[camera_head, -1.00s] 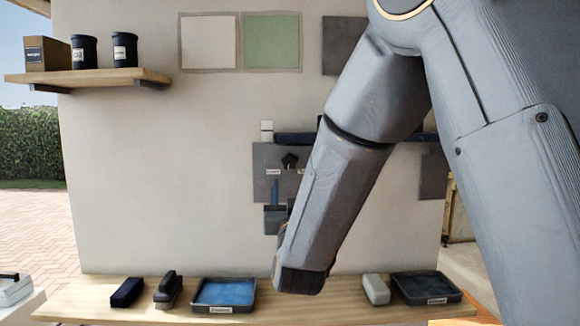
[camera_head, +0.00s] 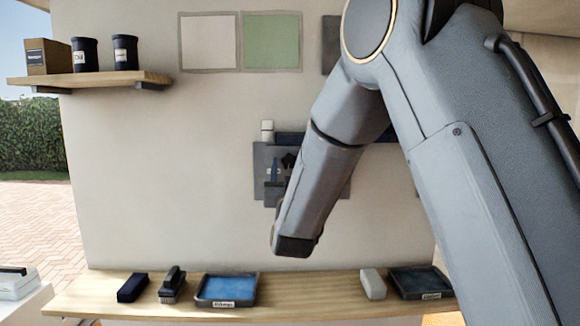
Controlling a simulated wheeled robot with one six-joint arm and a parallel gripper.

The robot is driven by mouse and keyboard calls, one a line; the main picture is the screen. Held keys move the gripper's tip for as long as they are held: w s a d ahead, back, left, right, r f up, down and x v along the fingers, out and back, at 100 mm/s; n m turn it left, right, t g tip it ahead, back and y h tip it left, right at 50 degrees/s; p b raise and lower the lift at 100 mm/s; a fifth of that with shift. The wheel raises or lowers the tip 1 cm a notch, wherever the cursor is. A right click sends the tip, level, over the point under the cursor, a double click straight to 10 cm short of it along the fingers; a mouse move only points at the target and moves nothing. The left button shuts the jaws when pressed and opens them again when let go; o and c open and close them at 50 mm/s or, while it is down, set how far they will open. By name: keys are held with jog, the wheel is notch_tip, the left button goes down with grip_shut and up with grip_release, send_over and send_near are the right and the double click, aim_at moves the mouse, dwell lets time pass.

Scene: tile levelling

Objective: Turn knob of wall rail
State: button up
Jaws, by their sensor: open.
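The wall rail (camera_head: 288,138) is a dark blue horizontal bar on the wall, with a white block (camera_head: 267,131) at its left end. A black knob (camera_head: 289,160) sits below the rail on a grey panel (camera_head: 260,163). My gripper (camera_head: 282,170) is open in front of the panel, close to the knob. My arm hides the gripper's right side and much of the panel and rail. I cannot tell whether a finger touches the knob.
A wooden shelf (camera_head: 75,305) runs below, holding a dark block (camera_head: 132,287), a brush (camera_head: 173,286), a blue tray (camera_head: 228,289), a pale block (camera_head: 373,284) and a dark tray (camera_head: 420,282). An upper left shelf (camera_head: 95,79) holds a box and canisters.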

jog(key=c, duration=1.1)
jog(key=shift+o, duration=0.2)
jog(key=shift+a+m+h+b, duration=0.1)
jog(key=shift+m+h+b, duration=0.3)
jog(key=shift+b, duration=0.15)
jog(key=m+h+b, duration=0.2)
jog(key=m+b, duration=0.2)
jog(key=shift+a+f, duration=0.1)
jog(key=shift+f, duration=0.05)
jog(key=m+h+b, duration=0.1)
jog(key=m+b, duration=0.1)
jog(key=m, duration=0.1)
jog(key=shift+a+g+b, duration=0.1)
jog(key=shift+g+b, duration=0.25)
jog(key=shift+g, duration=0.05)
jog(key=shift+r+m+g+h+b, duration=0.1)
jog(key=shift+m+g+h+b, duration=0.15)
jog(key=shift+m+h+b, duration=0.5)
jog(key=shift+r+m+g+h+b, duration=0.15)
jog(key=shift+m+g+b, duration=0.15)
jog(key=shift+m, duration=1.15)
